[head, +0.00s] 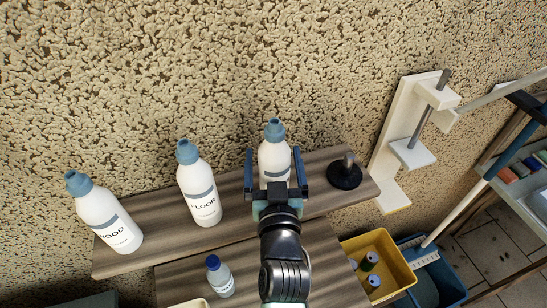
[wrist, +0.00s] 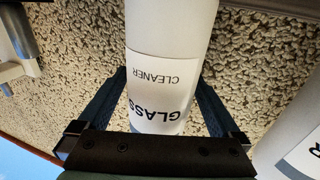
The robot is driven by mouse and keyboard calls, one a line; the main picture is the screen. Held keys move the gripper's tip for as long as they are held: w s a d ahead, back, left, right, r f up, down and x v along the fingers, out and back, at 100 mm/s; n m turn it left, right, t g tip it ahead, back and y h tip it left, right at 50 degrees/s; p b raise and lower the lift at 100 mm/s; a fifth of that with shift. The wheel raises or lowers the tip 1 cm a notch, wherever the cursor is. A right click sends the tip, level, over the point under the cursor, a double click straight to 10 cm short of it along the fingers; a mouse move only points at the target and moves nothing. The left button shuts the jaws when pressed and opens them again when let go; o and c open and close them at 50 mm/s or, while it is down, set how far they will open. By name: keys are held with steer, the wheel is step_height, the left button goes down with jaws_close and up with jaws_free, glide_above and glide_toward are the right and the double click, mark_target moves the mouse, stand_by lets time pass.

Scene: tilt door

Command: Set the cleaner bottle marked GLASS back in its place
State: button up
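The white GLASS cleaner bottle (head: 274,157) has a blue-grey cap and stands upright at the upper shelf (head: 235,208), right of two similar bottles; its base is hidden behind my gripper. Its label reads GLASS CLEANER upside down in the wrist view (wrist: 165,85). My gripper (head: 274,152) has one finger on each side of the bottle, with narrow gaps between fingers and bottle in the head view. It looks open around the bottle. The FLOOR bottle (head: 199,190) stands to its left, and the WOOD bottle (head: 106,218) stands farther left.
A black round-based post (head: 345,173) stands right of the bottle on the shelf. A small blue-capped bottle (head: 219,276) is on the lower surface. A yellow bin (head: 393,255) with cans and a blue bin (head: 436,281) are lower right. A white bracket (head: 391,155) is on the wall.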

steer(key=shift+r+p, duration=0.25)
steer(key=shift+p, duration=0.05)
steer(key=s+b, duration=0.4)
steer(key=s, duration=0.8)
steer(key=shift+d+f, duration=0.15)
steer(key=shift+d, duration=0.15)
steer(key=w+r, duration=0.1)
steer(key=r, duration=0.2)
steer(key=w+r+t, duration=0.1)
steer(key=r, duration=0.3)
steer(key=w+r+t, duration=0.1)
steer(key=r, duration=0.2)
steer(key=shift+a+r, duration=0.35)
step_height(320, 180, up, 31)
steer(key=t+h, duration=0.1)
steer(key=t, duration=0.6)
glide_above(274, 156)
steer(key=s, duration=1)
steer(key=shift+s+a+m, duration=0.1)
steer(key=shift+a+m, duration=0.1)
steer(key=shift+m, duration=0.1)
